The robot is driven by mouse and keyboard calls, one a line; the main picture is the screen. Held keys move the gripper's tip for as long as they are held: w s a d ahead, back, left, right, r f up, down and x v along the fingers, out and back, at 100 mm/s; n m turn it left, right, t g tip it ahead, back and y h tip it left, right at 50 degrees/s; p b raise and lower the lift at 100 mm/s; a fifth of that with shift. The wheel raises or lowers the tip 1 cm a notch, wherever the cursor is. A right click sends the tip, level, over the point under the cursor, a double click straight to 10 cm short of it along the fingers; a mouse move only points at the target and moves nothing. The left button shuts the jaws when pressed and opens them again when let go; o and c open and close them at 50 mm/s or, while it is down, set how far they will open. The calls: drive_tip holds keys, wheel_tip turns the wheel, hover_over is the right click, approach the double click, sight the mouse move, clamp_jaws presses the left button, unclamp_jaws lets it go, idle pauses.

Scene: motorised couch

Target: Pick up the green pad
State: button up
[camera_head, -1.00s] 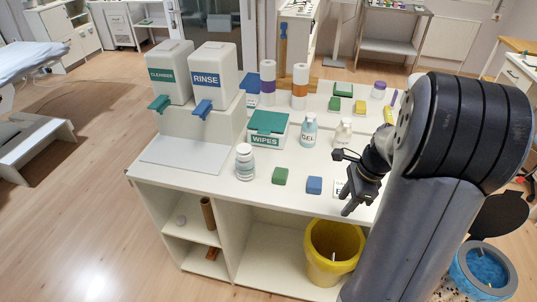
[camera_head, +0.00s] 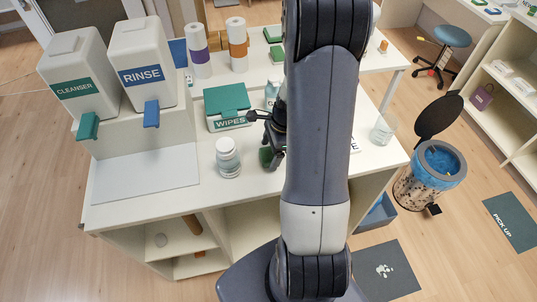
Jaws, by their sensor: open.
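The green pad (camera_head: 265,156) lies on the white counter, just right of the white-lidded jar, and is partly covered by my gripper. My gripper (camera_head: 272,160) is open, pointing down right at the pad; I cannot tell whether its fingers straddle or touch the pad. My arm hides the area to the right of the gripper.
The jar (camera_head: 228,158) stands close to the left of my gripper. The wipes box (camera_head: 228,107) is behind it, with a partly hidden bottle (camera_head: 271,94). The cleanser (camera_head: 80,80) and rinse (camera_head: 142,70) dispensers stand at left. A clear cup (camera_head: 383,129) is at right.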

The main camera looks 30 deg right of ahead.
drive_tip(key=shift+a+f, duration=0.1)
drive_tip(key=shift+f, duration=0.2)
drive_tip(key=shift+c, duration=0.3)
drive_tip(key=c, duration=1)
drive_tip(key=shift+r, duration=0.2)
